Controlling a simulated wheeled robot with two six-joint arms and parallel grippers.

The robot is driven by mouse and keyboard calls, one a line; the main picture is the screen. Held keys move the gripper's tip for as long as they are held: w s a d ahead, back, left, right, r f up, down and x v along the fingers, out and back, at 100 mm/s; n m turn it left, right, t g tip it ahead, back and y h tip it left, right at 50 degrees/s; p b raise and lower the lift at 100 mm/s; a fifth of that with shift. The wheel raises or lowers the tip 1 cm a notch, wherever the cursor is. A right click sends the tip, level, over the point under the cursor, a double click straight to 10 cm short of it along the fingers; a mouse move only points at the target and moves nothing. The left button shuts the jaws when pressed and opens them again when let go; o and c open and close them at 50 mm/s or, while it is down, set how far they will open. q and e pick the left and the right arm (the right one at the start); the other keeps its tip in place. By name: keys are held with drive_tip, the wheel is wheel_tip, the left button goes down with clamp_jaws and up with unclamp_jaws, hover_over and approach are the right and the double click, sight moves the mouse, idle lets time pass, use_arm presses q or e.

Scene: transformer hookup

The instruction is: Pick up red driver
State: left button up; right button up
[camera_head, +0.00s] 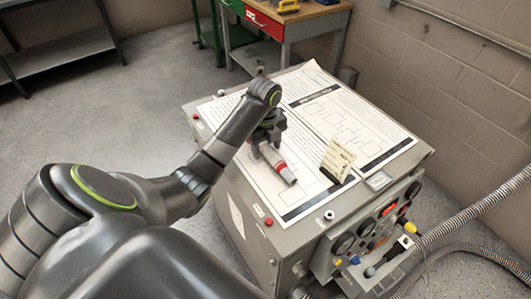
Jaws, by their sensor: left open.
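The red driver (280,165) lies on the printed sheet on top of the grey cabinet. It has a pale grey body with a red band, and its tip points toward the lower right. My left gripper (266,148) is open at the driver's upper-left end, with its fingers close to the body. I cannot tell whether they touch it. The gripper partly hides that end of the driver. My right gripper is not in view.
The grey cabinet (233,188) carries large printed sheets (345,110) and an upright cream card (338,158) to the right of the driver. Its front panel has dials and plugs, and ribbed hoses (470,213) run off right. A workbench (305,25) stands behind.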

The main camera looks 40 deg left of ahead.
sight(267, 146)
use_arm(q)
drive_tip(key=shift+f, duration=0.4)
drive_tip(key=shift+r, duration=0.1)
drive_tip(key=c, duration=1.2)
drive_tip(key=shift+c, duration=0.2)
drive_tip(key=shift+r, duration=0.1)
drive_tip(key=shift+w+a+r, duration=0.1)
drive_tip(key=shift+r, duration=0.5)
wheel_tip(267, 146, up, 9)
drive_tip(key=p, duration=0.8)
drive_tip(key=shift+f, duration=0.15)
